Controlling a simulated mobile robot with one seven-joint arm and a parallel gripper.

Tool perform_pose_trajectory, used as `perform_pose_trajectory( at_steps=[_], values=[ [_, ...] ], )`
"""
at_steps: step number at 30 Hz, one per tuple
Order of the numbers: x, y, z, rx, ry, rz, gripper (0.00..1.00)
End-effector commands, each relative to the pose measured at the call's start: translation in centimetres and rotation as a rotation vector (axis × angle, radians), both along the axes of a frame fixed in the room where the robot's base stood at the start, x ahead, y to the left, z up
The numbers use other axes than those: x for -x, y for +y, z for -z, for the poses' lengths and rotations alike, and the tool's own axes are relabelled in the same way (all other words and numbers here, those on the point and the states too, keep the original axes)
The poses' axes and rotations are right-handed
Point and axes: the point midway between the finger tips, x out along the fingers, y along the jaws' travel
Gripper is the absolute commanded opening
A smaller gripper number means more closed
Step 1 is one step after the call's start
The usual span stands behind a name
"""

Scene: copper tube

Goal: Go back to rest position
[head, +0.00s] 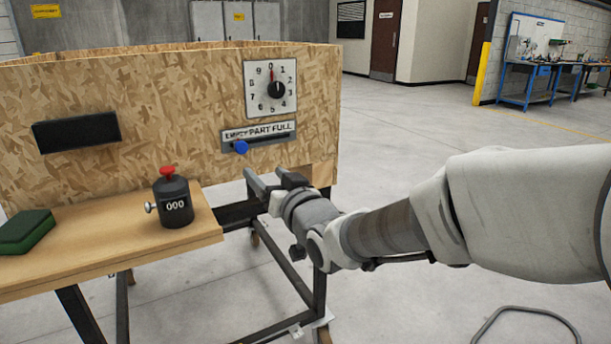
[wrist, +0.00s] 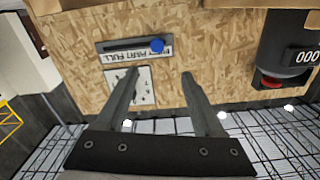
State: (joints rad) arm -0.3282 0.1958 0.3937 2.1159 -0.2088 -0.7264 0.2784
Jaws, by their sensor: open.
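My gripper (head: 270,175) is open with nothing between its fingers. It is in front of the particle board panel (head: 190,110), below and right of the slider with a blue knob (head: 241,147). In the wrist view the two fingers (wrist: 160,73) stand apart, pointing at the panel, with the blue knob (wrist: 157,45) beyond the tips. I cannot tell how far the tips are from the panel. My arm reaches in from the right of the head view. No copper tube shows.
A numbered dial (head: 285,72) is above the slider. On the wooden bench top (head: 110,245) stand a black counter with a red button (head: 173,198), reading 000, and a green block (head: 26,232). A dark slot (head: 76,132) is at panel left. Open floor lies at right.

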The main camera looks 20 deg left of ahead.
Motion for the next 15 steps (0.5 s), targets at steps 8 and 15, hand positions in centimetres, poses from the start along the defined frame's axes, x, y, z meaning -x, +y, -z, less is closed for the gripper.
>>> perform_pose_trajectory(
  at_steps=[8,15],
  values=[
    [0.0,0.0,0.0,0.0,0.0,0.0,0.69],
    [-0.7,-2.7,0.1,0.071,0.017,0.058,0.69]
  ],
)
